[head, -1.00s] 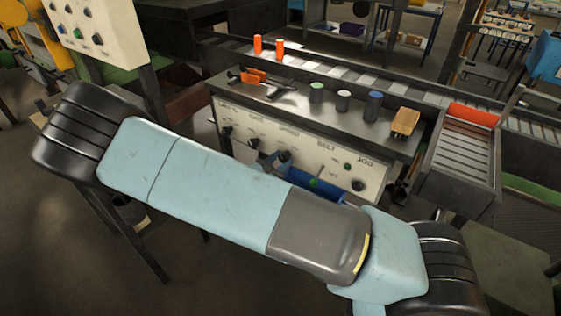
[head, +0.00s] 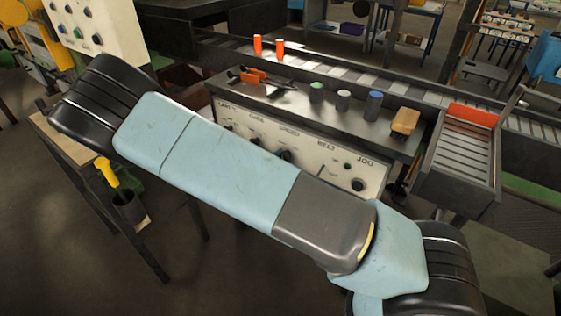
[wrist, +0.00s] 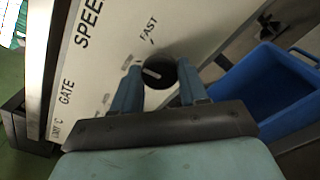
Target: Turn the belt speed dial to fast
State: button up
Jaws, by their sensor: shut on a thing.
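The belt speed dial (wrist: 158,73) is a round black knob with a white pointer mark on a pale control panel (wrist: 105,60). In the wrist view the word FAST is printed above it, and part of the word SPEED lies to its left. The white mark points left and slightly up in that view, not straight at FAST. My gripper (wrist: 160,82) has one blue-grey finger on each side of the dial and is shut on it. In the head view the panel (head: 330,172) shows above my arm, which hides my gripper.
A blue bin (wrist: 265,90) stands beside the panel in the wrist view. On the panel's top (head: 290,105) are several small cylinders, orange-handled tools and a tan block (head: 405,121). A roller chute (head: 460,155) stands to the right. A can with a yellow-handled tool (head: 110,175) is at left.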

jog(key=m, duration=0.7)
jog(key=shift+s+d+f+m, duration=0.1)
jog(key=shift+f+m, duration=0.05)
jog(key=shift+m, duration=0.55)
jog(key=o, duration=1.1)
jog(key=shift+c, duration=0.2)
jog(key=v, duration=1.3)
jog(key=shift+s+a, duration=0.25)
jog(key=shift+a, duration=0.05)
jog(key=shift+d, duration=0.1)
